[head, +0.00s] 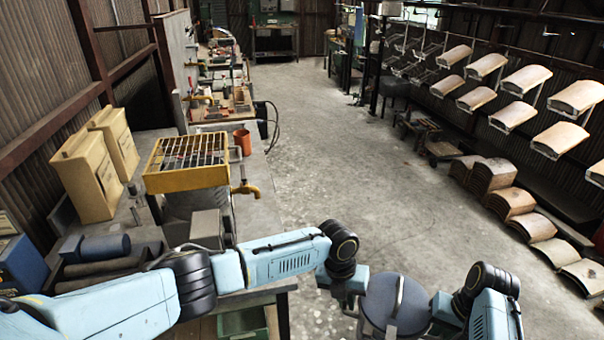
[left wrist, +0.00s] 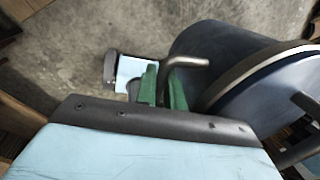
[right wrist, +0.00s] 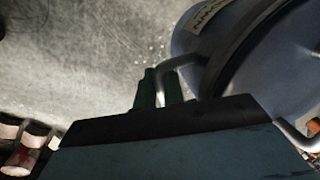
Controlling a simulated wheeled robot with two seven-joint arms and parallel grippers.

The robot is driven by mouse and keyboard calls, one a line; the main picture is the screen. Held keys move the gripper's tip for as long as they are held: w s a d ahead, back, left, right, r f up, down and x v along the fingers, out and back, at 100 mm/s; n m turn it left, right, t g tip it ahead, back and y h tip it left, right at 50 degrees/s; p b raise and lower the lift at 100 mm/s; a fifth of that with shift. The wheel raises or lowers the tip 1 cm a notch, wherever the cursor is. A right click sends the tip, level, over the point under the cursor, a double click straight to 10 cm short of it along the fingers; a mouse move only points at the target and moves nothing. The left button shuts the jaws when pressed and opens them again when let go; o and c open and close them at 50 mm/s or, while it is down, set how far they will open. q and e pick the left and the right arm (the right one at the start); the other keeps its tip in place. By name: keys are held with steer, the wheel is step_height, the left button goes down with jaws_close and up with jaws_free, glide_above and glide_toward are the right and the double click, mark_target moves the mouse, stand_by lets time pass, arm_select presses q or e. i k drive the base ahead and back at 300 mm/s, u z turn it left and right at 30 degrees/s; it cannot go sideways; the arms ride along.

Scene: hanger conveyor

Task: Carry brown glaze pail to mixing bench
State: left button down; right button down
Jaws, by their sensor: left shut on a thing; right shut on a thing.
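A large blue-grey pail (head: 395,298) with a flat round lid is between my two arms at the bottom of the head view. No brown shows on it. My left gripper (head: 355,301) is at its left side. In the left wrist view its green fingers (left wrist: 163,86) are shut on a bent metal side handle (left wrist: 188,62) of the pail (left wrist: 215,48). My right gripper (right wrist: 157,88) is shut on the opposite handle (right wrist: 178,64) of the pail (right wrist: 215,30), which bears a pale label. The pail's underside is hidden. I cannot tell which bench is the mixing bench.
An orange pot (head: 243,142) stands farther back. Stacked curved tiles (head: 510,203) and a hanging tile rack (head: 511,113) line the right. The concrete floor between is clear.

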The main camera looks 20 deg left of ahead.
mark_target(235, 181)
steer(key=i, duration=5.3)
steer(key=u, duration=3)
